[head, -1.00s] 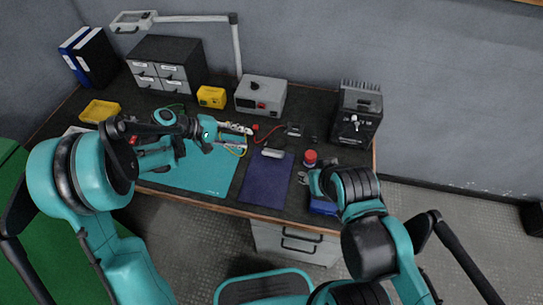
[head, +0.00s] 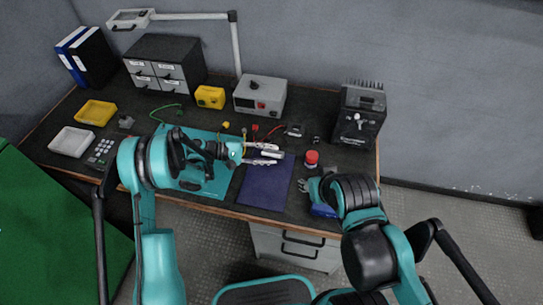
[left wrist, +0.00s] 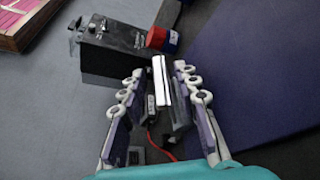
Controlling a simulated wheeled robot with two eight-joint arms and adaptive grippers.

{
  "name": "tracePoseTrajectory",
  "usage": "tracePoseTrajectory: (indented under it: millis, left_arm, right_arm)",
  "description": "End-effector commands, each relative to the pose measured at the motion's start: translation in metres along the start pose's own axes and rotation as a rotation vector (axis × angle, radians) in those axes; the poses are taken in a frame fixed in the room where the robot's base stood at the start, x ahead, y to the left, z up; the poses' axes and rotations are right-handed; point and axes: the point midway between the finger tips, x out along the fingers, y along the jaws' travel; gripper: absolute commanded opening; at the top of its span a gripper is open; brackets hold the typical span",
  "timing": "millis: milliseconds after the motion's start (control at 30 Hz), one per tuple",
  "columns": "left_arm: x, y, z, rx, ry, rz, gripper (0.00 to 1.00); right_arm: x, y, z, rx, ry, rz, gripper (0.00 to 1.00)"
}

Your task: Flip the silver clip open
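A small silver bar that looks like the silver clip (head: 271,154) sits at the top edge of the navy mat (head: 262,187). My left gripper (head: 268,154) reaches in from the left with its two fingers on either side of it. In the left wrist view, the silver clip (left wrist: 161,82) shows bright between the spread fingers of my left gripper (left wrist: 160,95), closer to the right finger; contact cannot be made out. My right gripper (head: 304,186) is low at the right, mostly hidden by its arm, its opening unclear.
A red-capped jar (head: 311,158) stands right of the navy mat, with a black finned box (head: 358,116) behind it. A blue item (head: 322,210) lies by the front edge. Red wires (head: 271,131) and a grey power unit (head: 260,95) are behind the clip.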

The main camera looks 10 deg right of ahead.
Motion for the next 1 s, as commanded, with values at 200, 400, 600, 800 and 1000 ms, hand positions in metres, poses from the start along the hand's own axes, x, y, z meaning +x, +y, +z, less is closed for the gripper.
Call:
tracePoseTrajectory:
  millis: [200, 400, 600, 800, 1000]
  left_arm:
    - [0.0105, 0.0004, 0.0001, 0.0, 0.001, 0.0, 0.31]
    - [0.0102, 0.0007, 0.0002, 0.0, 0.001, 0.0, 0.26]
    - [0.0101, 0.0009, 0.0001, 0.001, 0.001, 0.001, 0.0]
    - [0.01, 0.0017, 0.0, -0.001, 0.002, 0.002, 0.0]
    - [0.0099, 0.0046, -0.0002, -0.037, 0.002, -0.012, 0.0]
  right_arm:
    - [0.0028, 0.0, 0.002, 0.0, 0.0, 0.0, 0.4]
    - [0.0025, 0.0, 0.0017, 0.0, 0.0, 0.0, 0.4]
    - [0.0025, 0.0, 0.0017, 0.0, 0.0, 0.0, 0.4]
    - [0.0024, 0.0, 0.0016, 0.0, 0.0, 0.0, 0.4]
    - [0.0015, 0.0, 0.001, 0.0, 0.0, 0.0, 0.4]
